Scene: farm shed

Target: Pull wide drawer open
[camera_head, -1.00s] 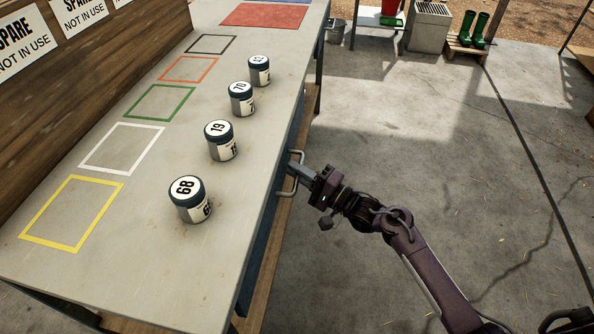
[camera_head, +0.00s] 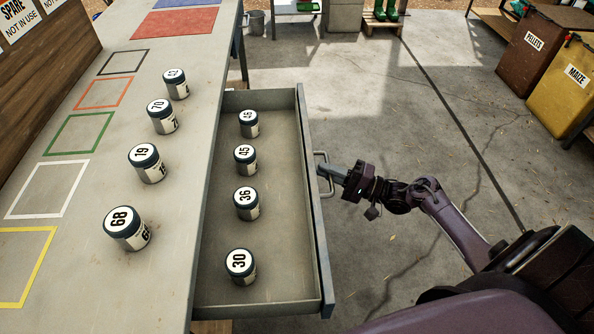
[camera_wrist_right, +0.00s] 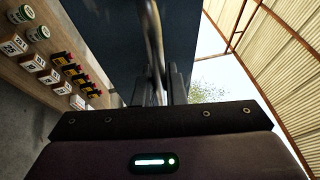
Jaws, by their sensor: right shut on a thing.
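The wide drawer (camera_head: 290,292) stands pulled out from the right side of the long table. Several dark-lidded jars stand upright inside it, marked 46 (camera_head: 249,123), 45 (camera_head: 245,158), 36 (camera_head: 247,204) and 30 (camera_head: 241,266). Its metal bar handle (camera_head: 322,158) is on the outer front face. My right gripper (camera_head: 328,171) is shut on this handle. In the right wrist view, the handle (camera_wrist_right: 153,35) runs up from between the fingers (camera_wrist_right: 160,90), with the dark drawer front behind. My left gripper is not in view.
The table top (camera_head: 185,215) carries several numbered jars, such as jar 68 (camera_head: 127,228), and coloured square outlines. A brown pellets bin (camera_head: 540,55) and a yellow maize bin (camera_head: 568,85) stand at the right. The concrete floor (camera_head: 400,130) beyond the drawer is clear.

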